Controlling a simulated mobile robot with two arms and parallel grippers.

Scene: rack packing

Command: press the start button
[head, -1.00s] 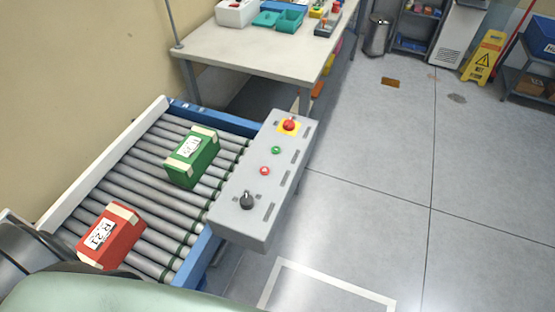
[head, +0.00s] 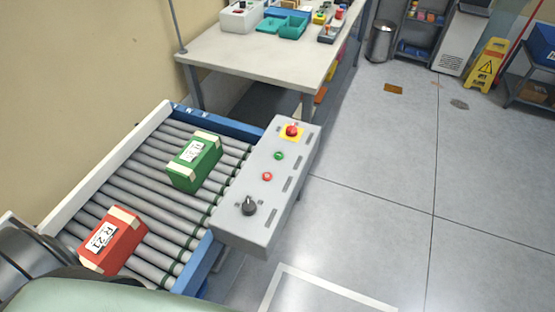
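A grey control panel (head: 243,222) stands along the right side of the roller conveyor. On it are a green button (head: 279,156), a red button (head: 267,176) below it, a large red mushroom button on a yellow square (head: 291,131) at the far end, and a black knob (head: 249,207) at the near end. The green button looks like the start button; any label is too small to read. Neither gripper is in view. Only parts of my own body show at the lower left, apart from the panel.
A green box (head: 195,163) and a red box (head: 112,240) sit on the conveyor rollers (head: 165,216). A white table (head: 262,58) with bins stands behind. A yellow wet-floor sign (head: 486,66) stands far right.

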